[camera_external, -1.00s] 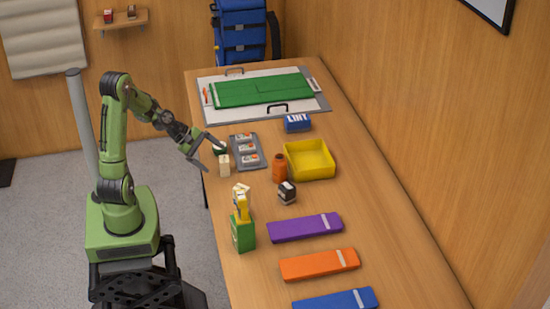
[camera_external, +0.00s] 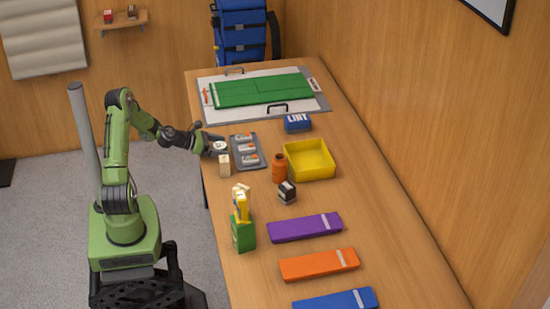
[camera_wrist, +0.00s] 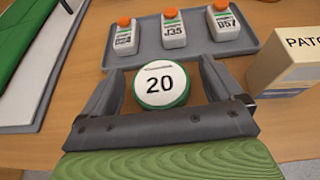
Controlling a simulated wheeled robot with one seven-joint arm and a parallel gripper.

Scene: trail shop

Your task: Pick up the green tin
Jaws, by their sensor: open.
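The green tin (camera_wrist: 161,88) is a small round tin with a white lid marked "20" and a green side. In the wrist view it sits between the two open fingers of my gripper (camera_wrist: 158,85), with a small gap at the sides. In the external view the tin (camera_external: 219,146) shows at the left edge of the table, with my gripper (camera_external: 212,147) low around it. Part of the tin's side is hidden by my gripper.
A grey tray (camera_external: 260,157) with three orange-capped bottles lies just beyond the tin. A cream box (camera_external: 224,167) marked "PATC" stands close beside it. An orange bottle (camera_external: 279,168) and a yellow bin (camera_external: 318,173) are further right. The green folded cloth (camera_external: 262,90) lies behind.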

